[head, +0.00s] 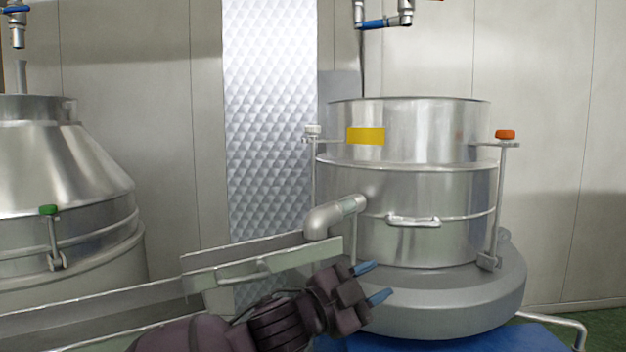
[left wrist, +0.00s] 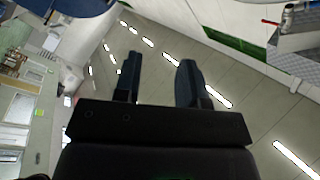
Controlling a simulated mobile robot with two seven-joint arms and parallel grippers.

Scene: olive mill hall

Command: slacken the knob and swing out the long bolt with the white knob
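The long bolt with the white knob (head: 312,130) stands upright at the left side of the steel vessel (head: 430,130) in the head view. Its rod (head: 313,170) runs down beside the vessel wall, and its lower end is hidden behind the outlet pipe. My left gripper (head: 378,282) is low in front of the vessel, below and to the right of the white knob and well apart from it. Its two blue fingers are spread with nothing between them. The fingers (left wrist: 160,80) also show apart and empty in the left wrist view. My right gripper is not in view.
An outlet pipe (head: 330,216) juts left from the vessel above a metal chute (head: 215,268). A bolt with an orange knob (head: 505,134) stands at the vessel's right. Another vessel (head: 70,170) with a green-knobbed bolt (head: 48,211) is at far left. A handle (head: 413,222) sticks out in front.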

